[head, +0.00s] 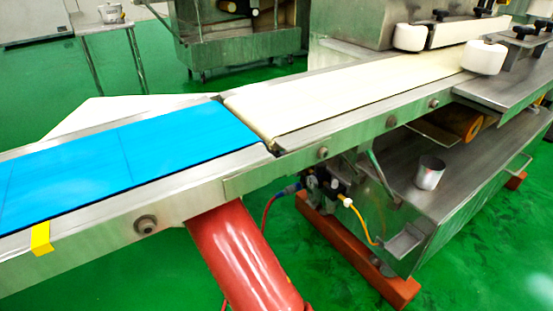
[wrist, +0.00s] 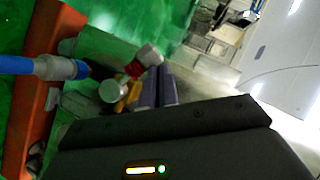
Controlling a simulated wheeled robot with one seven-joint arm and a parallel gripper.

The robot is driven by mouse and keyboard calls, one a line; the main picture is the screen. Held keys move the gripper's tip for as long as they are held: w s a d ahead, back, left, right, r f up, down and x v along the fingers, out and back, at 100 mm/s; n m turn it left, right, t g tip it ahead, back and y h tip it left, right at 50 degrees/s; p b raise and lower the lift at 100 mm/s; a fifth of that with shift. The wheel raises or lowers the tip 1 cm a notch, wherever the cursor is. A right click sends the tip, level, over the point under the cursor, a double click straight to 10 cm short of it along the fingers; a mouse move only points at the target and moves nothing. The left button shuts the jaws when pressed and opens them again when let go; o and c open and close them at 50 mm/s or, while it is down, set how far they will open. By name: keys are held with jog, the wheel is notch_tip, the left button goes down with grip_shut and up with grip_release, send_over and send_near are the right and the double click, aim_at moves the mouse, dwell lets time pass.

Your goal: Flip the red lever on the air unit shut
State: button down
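The air unit (head: 325,184) is a small dark assembly under the conveyor in the head view, partly hidden by the conveyor frame. In the wrist view the air unit (wrist: 112,88) shows close up, with a round silver part and yellow and red pieces. A small red piece (wrist: 133,69), seemingly the red lever, sits just left of my fingertips; its exact position is hard to tell. My gripper (wrist: 158,72) has its two dark fingers side by side with nothing seen between them. Whether they touch the red piece is unclear. In the head view my gripper is hidden below the conveyor.
A blue hose (wrist: 18,65) enters the air unit from the left. An orange-red beam (wrist: 48,60) stands beside it. The conveyor's side rail (head: 215,182) lies above my red arm link. A yellow hose (head: 362,222) hangs near a metal cup (head: 429,173) on the lower shelf.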

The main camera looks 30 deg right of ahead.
jog(key=shift+w+f+b, duration=0.55)
jog(key=shift+w+f, duration=0.7)
jog(key=v, duration=0.7)
jog(key=shift+a+p, duration=0.3)
jog(key=shift+p, duration=0.15)
